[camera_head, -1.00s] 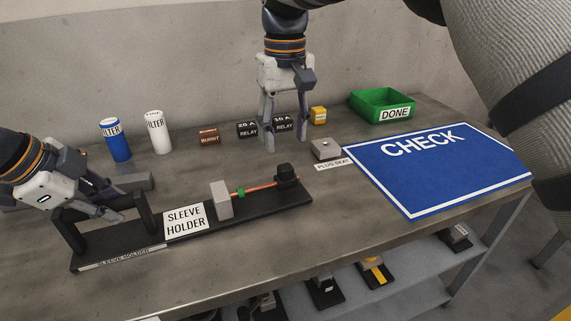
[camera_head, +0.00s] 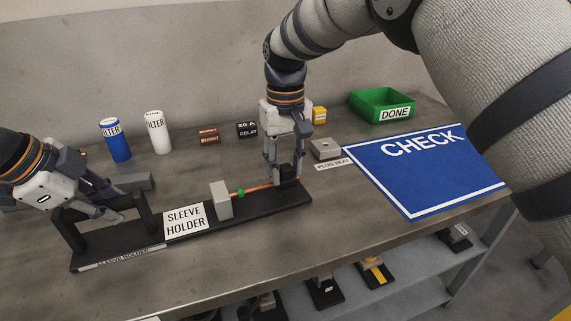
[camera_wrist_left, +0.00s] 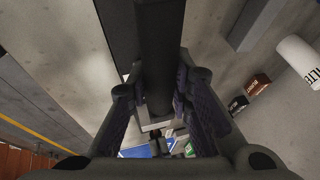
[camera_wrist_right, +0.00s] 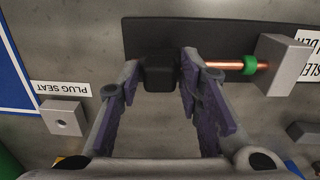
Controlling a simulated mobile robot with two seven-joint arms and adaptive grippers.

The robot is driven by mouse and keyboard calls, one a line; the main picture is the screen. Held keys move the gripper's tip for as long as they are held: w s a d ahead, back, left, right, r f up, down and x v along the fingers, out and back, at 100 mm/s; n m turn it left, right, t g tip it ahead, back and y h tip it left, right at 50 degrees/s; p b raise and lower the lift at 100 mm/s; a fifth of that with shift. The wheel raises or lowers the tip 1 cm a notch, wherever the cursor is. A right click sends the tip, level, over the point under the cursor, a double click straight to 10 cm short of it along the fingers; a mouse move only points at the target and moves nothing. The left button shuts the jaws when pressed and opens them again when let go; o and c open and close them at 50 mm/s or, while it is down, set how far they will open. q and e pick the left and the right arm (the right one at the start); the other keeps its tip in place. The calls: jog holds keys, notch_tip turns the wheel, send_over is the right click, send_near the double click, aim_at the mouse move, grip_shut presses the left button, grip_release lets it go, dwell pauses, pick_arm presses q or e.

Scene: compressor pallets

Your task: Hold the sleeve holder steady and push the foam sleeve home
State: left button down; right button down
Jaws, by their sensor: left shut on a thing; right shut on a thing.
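The long black sleeve holder (camera_head: 135,246) lies on the bench, with a grey block (camera_head: 222,199) carrying a thin copper rod (camera_head: 257,187) with a green band (camera_head: 240,193). My left gripper (camera_head: 113,213) is shut on the holder's raised black handle, whose bar fills the middle of the left wrist view (camera_wrist_left: 160,50). The black foam sleeve (camera_wrist_right: 160,74) is at the rod's far end from the grey block, apart from the green band. My right gripper (camera_head: 284,180) is shut on the sleeve, which it partly hides in the head view.
A grey plug seat (camera_head: 326,149), a blue CHECK mat (camera_head: 425,170) and a green DONE bin (camera_head: 382,104) are to the right. Blue (camera_head: 116,141) and white (camera_head: 158,133) filters, a burnt relay (camera_head: 209,136), a black relay (camera_head: 247,129) and a yellow block (camera_head: 319,115) stand behind.

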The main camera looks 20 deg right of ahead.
aim_at(249, 189)
jog(key=a, duration=0.7)
jog(key=shift+s+a+f, duration=0.2)
jog(key=shift+a, duration=0.1)
jog(key=c, duration=1.3)
grip_release()
jog(key=shift+a, duration=0.1)
jog(key=shift+r, duration=0.1)
notch_tip(249, 189, up, 12)
jog(key=shift+f, duration=0.1)
